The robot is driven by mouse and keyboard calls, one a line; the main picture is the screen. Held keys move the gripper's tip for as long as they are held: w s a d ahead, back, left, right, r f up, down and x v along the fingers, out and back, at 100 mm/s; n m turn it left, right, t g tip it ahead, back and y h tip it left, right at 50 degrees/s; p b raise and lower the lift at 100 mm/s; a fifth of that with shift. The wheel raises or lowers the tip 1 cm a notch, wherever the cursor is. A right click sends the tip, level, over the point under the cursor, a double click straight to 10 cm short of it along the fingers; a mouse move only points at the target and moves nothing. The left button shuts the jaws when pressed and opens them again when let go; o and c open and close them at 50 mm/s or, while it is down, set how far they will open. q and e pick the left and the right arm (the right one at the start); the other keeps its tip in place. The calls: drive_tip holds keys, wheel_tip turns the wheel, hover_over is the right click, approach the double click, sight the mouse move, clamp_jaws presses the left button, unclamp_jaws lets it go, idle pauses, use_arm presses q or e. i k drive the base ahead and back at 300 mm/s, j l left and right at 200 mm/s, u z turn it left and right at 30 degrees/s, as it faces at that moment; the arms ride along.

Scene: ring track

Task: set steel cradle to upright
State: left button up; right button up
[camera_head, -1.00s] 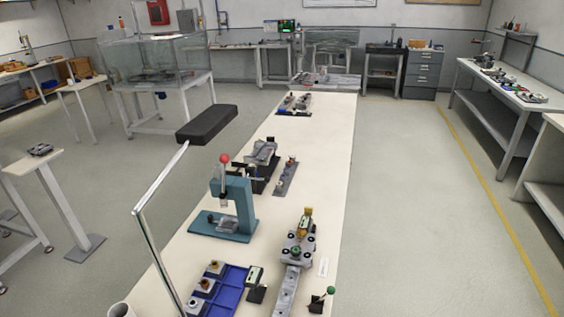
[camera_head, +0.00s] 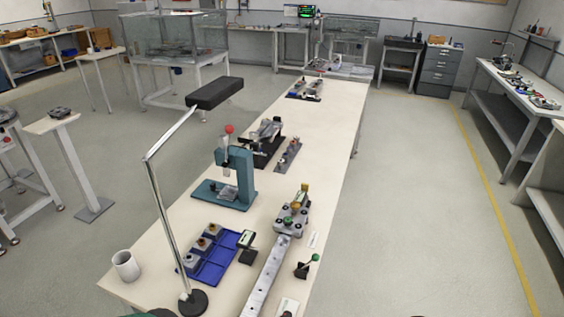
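I cannot tell for certain which piece is the steel cradle. A grey metal fixture (camera_head: 291,221) with dark knobs and a yellow part on top sits on a long grey rail (camera_head: 264,277) along the near right side of the long bench. Another grey metal piece (camera_head: 266,130) rests, apparently tilted, on a black base behind the teal press. Both are small in view, so their exact tilt is unclear. Neither of my grippers is in view.
The long cream bench (camera_head: 335,110) runs away from me. On it stand a teal press (camera_head: 240,180) with a red knob, a blue tray (camera_head: 212,262), a white mug (camera_head: 126,266), a lamp (camera_head: 160,200) and a green-knobbed lever (camera_head: 308,266). Open floor (camera_head: 420,200) lies right of the bench.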

sight(262, 136)
drive_tip(key=l+u, duration=0.35)
drive_tip(key=l, duration=0.55)
drive_tip(key=k+l+u, duration=0.1)
drive_tip(key=l+u, duration=0.25)
drive_tip(key=l, duration=0.55)
drive_tip(key=i+l+u, duration=0.35)
drive_tip(key=i+l, duration=0.15)
drive_tip(key=i+l+u, duration=0.15)
drive_tip(key=l, duration=0.25)
drive_tip(key=i+l+u, duration=0.35)
drive_tip(key=l, duration=0.35)
drive_tip(key=i+l+u, duration=0.15)
drive_tip(key=l, duration=0.25)
drive_tip(key=i+l+u, duration=0.1)
drive_tip(key=i+l, duration=0.3)
drive_tip(key=i, duration=0.1)
